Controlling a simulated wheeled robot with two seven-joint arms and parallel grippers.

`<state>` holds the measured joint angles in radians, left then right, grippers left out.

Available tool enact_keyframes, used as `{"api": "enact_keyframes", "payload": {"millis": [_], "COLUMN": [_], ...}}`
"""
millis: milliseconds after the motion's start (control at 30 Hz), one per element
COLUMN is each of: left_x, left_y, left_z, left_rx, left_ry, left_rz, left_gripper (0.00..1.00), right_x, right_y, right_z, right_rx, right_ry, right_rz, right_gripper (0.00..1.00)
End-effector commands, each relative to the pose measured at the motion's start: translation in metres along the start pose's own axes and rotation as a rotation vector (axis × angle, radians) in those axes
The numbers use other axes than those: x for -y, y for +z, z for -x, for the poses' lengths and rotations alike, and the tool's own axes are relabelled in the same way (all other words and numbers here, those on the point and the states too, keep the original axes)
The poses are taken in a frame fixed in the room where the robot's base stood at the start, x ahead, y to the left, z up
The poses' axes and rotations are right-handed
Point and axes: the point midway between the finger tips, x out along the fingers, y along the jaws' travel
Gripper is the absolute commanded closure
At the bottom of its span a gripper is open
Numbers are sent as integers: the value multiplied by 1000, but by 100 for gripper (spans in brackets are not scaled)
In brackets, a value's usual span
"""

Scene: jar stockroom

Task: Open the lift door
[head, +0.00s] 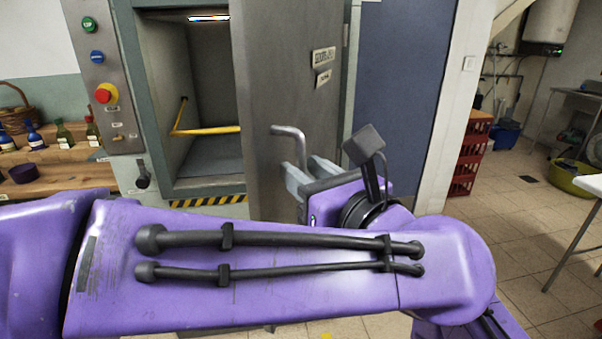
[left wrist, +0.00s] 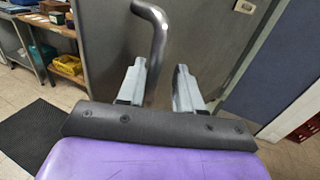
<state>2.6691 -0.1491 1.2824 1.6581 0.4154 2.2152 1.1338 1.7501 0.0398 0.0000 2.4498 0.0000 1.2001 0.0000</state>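The grey metal lift door (head: 270,90) stands swung outward, and the lift's inside shows to its left in the head view. Its bent metal handle (head: 291,132) also shows in the left wrist view (left wrist: 157,40). My left gripper (head: 310,175) is at the handle, with its two grey fingers apart. In the left wrist view the handle's lower part comes down between the fingers (left wrist: 158,85), nearer the left one; I cannot tell whether it touches. The gripper is not closed on it. My purple left arm hides the lower door. My right gripper is not in view.
The lift compartment (head: 205,100) has a yellow bar (head: 207,130) inside and a striped sill (head: 207,201). A button panel (head: 103,75) is left of it. Red crates (head: 468,160) stand at the right. A shelf with bottles (head: 55,178) is at the left.

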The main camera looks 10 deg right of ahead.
Motion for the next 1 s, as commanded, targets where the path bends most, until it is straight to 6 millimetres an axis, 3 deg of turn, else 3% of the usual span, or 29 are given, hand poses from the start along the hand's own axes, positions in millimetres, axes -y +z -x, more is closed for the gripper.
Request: {"api": "enact_keyframes", "payload": {"millis": [333, 700, 833, 1000], "left_x": [1, 0, 0, 0], "left_y": [-3, -3, -2, -1], "left_z": [9, 90, 103, 107], "left_rx": [-1, 2, -1, -3], "left_ry": [-3, -3, -1, -1], "left_rz": [-3, -1, 0, -2], "left_gripper": [67, 67, 67, 67], "right_x": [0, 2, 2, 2], "right_y": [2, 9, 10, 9], "right_z": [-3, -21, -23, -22], "right_rx": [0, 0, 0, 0], "right_ry": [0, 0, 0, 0], "right_rz": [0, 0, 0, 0], "right_gripper": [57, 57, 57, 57]}}
